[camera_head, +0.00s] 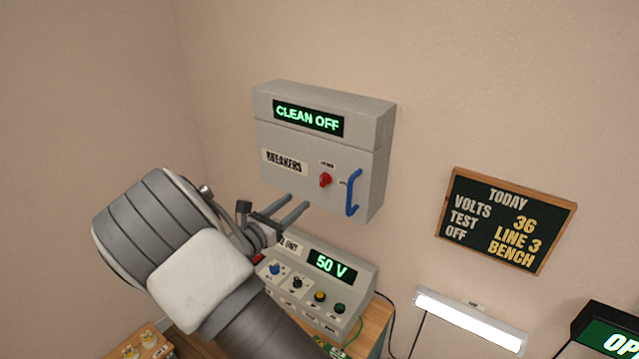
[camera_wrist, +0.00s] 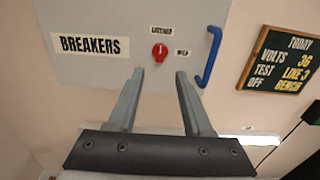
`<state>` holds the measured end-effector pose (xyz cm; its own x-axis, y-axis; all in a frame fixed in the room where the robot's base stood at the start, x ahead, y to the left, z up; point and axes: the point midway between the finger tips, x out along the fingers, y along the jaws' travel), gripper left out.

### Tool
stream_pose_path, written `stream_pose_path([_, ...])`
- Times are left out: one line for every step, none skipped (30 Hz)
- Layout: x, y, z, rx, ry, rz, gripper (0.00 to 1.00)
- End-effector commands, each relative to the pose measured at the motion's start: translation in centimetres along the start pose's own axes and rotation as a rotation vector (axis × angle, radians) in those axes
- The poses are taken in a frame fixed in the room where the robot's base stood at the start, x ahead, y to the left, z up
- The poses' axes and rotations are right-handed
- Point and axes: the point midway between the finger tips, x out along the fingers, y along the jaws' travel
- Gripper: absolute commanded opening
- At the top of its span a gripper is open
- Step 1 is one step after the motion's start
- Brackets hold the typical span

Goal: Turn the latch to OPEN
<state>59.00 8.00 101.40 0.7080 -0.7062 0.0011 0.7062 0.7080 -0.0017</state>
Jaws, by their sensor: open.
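The latch (camera_head: 325,180) is a small red knob on the front of a grey wall box marked BREAKERS (camera_head: 278,162). In the wrist view the red latch (camera_wrist: 159,53) has a small label above it and another to its right, the right one seeming to read OPEN. Its pointer looks roughly upright. My gripper (camera_head: 297,204) is open and empty, below the latch and apart from it. In the wrist view its two fingers (camera_wrist: 160,73) point up toward the latch, which shows just beyond the gap between the tips.
A blue handle (camera_head: 352,192) stands out from the box right of the latch. A display on the box (camera_head: 308,118) reads CLEAN OFF. Below is a bench unit (camera_head: 350,292) showing 50 V, with several knobs. A blackboard (camera_head: 507,221) and a lit lamp (camera_head: 468,321) are at the right.

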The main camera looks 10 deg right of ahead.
Motion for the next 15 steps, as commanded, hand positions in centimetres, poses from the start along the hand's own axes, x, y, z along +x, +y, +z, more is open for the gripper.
stream_pose_path([1.3,-0.1,0.0,0.001,-0.001,-0.004,0.5])
stream_pose_path([2.0,-0.1,0.0,0.001,-0.001,-0.005,0.5])
stream_pose_path([2.9,-0.1,0.0,0.001,-0.002,-0.005,0.5])
stream_pose_path([3.5,-0.1,0.0,0.002,-0.001,-0.004,0.5])
stream_pose_path([4.2,-0.1,0.0,0.002,0.0,-0.005,0.5])
stream_pose_path([5.0,-0.1,0.0,0.001,-0.001,-0.004,0.5])
stream_pose_path([5.7,-0.1,0.0,0.001,0.0,-0.004,0.5])
stream_pose_path([6.3,-0.2,0.0,0.002,0.0,-0.005,0.5])
stream_pose_path([7.1,-0.1,0.0,0.002,-0.001,-0.004,0.5])
stream_pose_path([7.7,-0.1,0.0,0.002,-0.001,-0.004,0.5])
stream_pose_path([8.2,-0.1,0.0,0.002,0.0,-0.004,0.5])
stream_pose_path([8.8,-0.1,0.0,0.001,0.0,-0.004,0.5])
stream_pose_path([9.3,-0.1,0.0,0.001,0.0,-0.004,0.5])
stream_pose_path([9.7,-0.1,0.0,0.002,0.0,-0.003,0.5])
stream_pose_path([10.2,-0.1,0.0,0.001,0.001,-0.002,0.5])
